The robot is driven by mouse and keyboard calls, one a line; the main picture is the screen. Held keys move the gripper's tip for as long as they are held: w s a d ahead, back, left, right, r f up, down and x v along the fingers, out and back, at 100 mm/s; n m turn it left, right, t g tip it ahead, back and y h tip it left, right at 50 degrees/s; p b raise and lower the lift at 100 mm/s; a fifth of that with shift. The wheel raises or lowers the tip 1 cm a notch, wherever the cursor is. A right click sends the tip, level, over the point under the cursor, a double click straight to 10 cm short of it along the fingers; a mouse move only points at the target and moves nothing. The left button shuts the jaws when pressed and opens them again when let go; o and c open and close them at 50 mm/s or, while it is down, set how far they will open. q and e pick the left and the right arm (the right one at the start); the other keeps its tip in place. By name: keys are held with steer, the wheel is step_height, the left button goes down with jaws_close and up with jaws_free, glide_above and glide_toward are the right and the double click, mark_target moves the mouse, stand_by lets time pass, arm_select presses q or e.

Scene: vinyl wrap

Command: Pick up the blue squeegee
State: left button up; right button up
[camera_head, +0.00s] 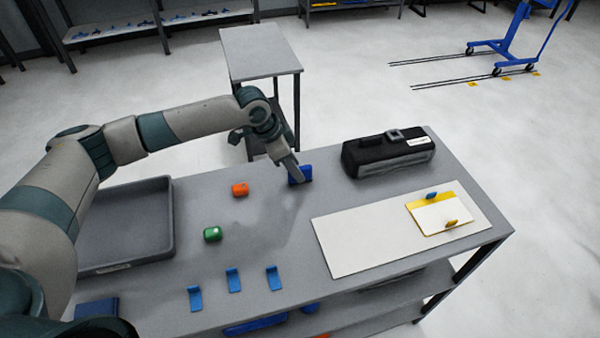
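The blue squeegee (305,173) appears to be the small dark blue block on the far middle part of the grey table (265,228). My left arm reaches in from the left and across the table. My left gripper (296,172) points down at the squeegee, its fingers overlapping the squeegee's left part in the view. Whether the fingers touch it or are closed around it is too small to tell. My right gripper is not in view.
An orange item (240,189) and a green item (212,234) lie left of the squeegee. Three blue clips (233,280) stand near the front edge. A black case (388,154) and a white board (350,242) are on the right. A grey tray (172,225) is on the left.

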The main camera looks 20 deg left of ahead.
arm_select(q)
steer(key=shift+d+p+x, duration=0.25)
steer(key=shift+p+x, duration=0.4)
steer(key=shift+x, duration=1.1)
steer(key=shift+r, duration=0.1)
steer(key=shift+c, duration=0.6)
jaws_close()
